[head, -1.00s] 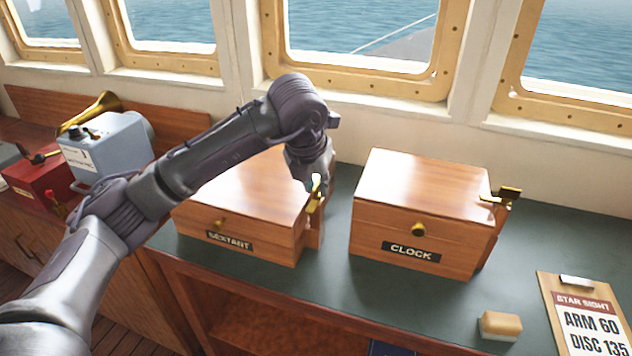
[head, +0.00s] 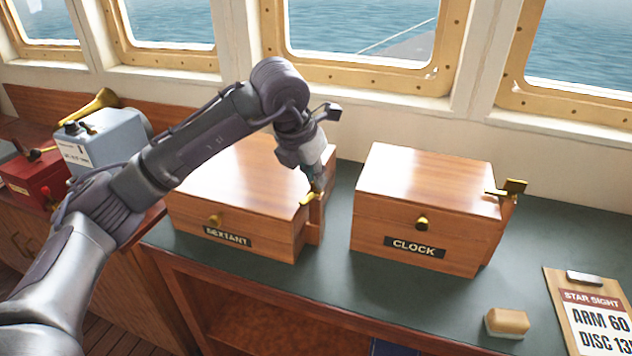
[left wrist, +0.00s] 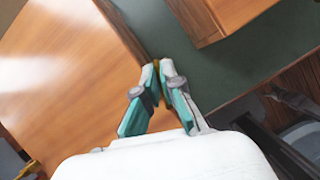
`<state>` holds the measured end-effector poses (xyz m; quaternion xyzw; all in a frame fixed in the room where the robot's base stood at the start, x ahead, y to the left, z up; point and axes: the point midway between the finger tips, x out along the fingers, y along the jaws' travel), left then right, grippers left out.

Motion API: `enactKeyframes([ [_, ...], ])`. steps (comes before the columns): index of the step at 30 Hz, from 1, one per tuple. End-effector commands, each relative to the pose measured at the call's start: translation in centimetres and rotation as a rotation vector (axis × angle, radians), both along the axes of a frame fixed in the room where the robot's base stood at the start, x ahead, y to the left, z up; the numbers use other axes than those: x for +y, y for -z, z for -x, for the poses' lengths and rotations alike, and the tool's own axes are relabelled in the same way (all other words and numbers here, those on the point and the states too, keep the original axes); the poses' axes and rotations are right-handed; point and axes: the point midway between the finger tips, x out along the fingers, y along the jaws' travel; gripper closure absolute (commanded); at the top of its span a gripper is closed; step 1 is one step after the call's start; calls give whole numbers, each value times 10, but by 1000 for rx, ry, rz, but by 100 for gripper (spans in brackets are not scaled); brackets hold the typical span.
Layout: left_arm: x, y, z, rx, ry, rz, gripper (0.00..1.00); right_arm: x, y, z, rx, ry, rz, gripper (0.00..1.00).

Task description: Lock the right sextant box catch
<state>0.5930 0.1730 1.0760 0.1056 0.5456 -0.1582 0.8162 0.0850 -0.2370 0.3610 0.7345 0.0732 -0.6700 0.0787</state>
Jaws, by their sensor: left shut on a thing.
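The sextant box (head: 240,178) is a closed wooden box with a "SEXTANT" plate and a brass knob on its front. Its right catch (head: 308,199) is a small brass lever at the right end, lying nearly level. My left gripper (head: 317,188) points down at that end, shut on the catch. In the left wrist view the fingertips of my left gripper (left wrist: 159,66) meet at the box's edge, with a bit of brass between them. They hide most of the catch. The sextant box lid (left wrist: 70,80) fills the left there. My right gripper is not in view.
The clock box (head: 425,200), with a brass catch (head: 507,189) sticking out at its right, stands right of a narrow gap. A sponge-like block (head: 507,322) and a clipboard (head: 590,310) lie at right. A blue-grey box (head: 103,145) and a red box (head: 32,175) stand at left.

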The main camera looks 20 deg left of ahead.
Motion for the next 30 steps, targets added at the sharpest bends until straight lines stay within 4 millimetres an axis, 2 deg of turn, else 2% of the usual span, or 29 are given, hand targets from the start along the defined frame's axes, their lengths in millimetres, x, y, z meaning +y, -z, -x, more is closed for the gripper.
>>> enactKeyframes([
  [3,2,1,-1,-2,108,1,100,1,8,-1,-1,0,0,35],
  [11,2,0,-2,0,355,2,100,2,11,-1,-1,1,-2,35],
  [30,3,-2,-4,0,948,2,100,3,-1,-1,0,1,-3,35],
])
